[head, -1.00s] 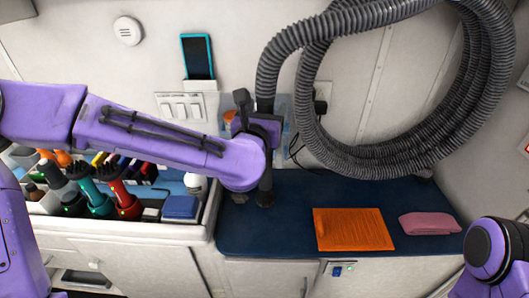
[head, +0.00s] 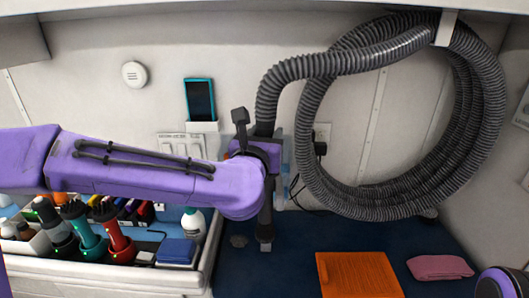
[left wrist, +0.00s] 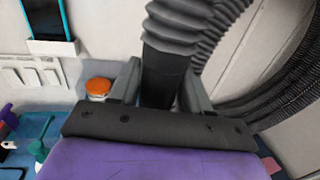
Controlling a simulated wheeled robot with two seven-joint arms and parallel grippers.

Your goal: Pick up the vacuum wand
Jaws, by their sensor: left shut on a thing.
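The vacuum wand (head: 265,225) is a black, upright tube joined at its top to a thick grey ribbed hose (head: 330,62). My left gripper (head: 262,152) is shut around the wand's upper part, just below the hose. In the left wrist view, the wand (left wrist: 163,75) stands between the two dark fingers of my left gripper (left wrist: 160,90). The wand's lower end shows below my arm, in front of the blue counter; I cannot tell if it touches. My right gripper is out of view; only a bit of my right arm shows at the lower right.
The hose hangs in large coils from a wall bracket (head: 446,28) at right. An orange towel (head: 358,275) and a pink cloth (head: 440,267) lie on the blue counter (head: 300,235). A white bin (head: 190,278) of bottles and tools stands left. A tablet (head: 200,100) hangs on the wall.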

